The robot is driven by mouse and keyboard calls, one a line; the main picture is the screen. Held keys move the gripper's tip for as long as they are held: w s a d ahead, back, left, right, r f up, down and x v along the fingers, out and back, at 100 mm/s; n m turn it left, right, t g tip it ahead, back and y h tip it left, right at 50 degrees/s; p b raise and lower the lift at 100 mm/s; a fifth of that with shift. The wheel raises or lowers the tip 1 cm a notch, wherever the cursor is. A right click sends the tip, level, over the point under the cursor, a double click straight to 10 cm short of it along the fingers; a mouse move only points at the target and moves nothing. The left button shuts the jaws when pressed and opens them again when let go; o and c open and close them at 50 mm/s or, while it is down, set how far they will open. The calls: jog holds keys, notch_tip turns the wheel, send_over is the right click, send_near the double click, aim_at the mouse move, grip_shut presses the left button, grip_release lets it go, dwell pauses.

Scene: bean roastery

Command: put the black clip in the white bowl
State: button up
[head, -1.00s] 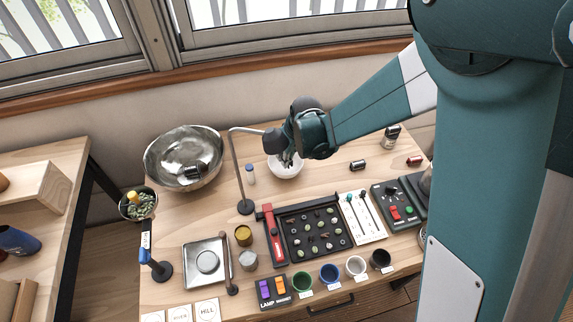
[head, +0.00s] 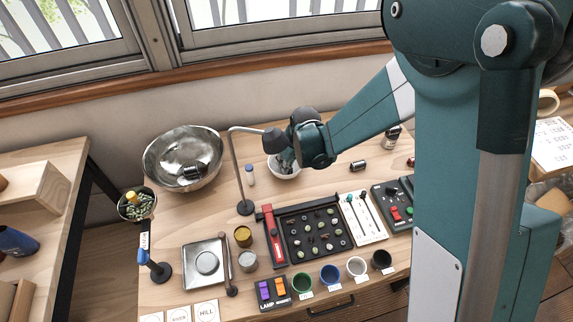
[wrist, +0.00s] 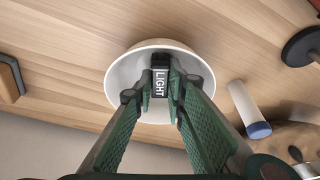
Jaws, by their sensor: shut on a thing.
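The white bowl (head: 284,174) stands on the bench behind the black tray of beans in the head view, and fills the middle of the wrist view (wrist: 118,82). My gripper (wrist: 160,84) points down over the bowl's inside and is shut on a small black piece, taken as the black clip (wrist: 159,82), which bears the white word LIGHT. The clip lies within the bowl's outline; I cannot tell whether it touches the bottom. In the head view my gripper (head: 287,160) reaches down at the bowl and the clip is hidden.
A large steel bowl (head: 160,154) is further left. A small dark cylinder (head: 358,166) lies right. The bean tray (head: 292,249) is in front.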

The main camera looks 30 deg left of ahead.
jog(key=shift+f, duration=0.1)
jog(key=o, duration=0.4)
jog(key=shift+c, duration=0.2)
jog(key=p+v, duration=0.2)
jog(key=v, duration=1)
dwell(0.4)
jog(key=shift+s, duration=0.1)
dwell(0.4)
dwell(0.4)
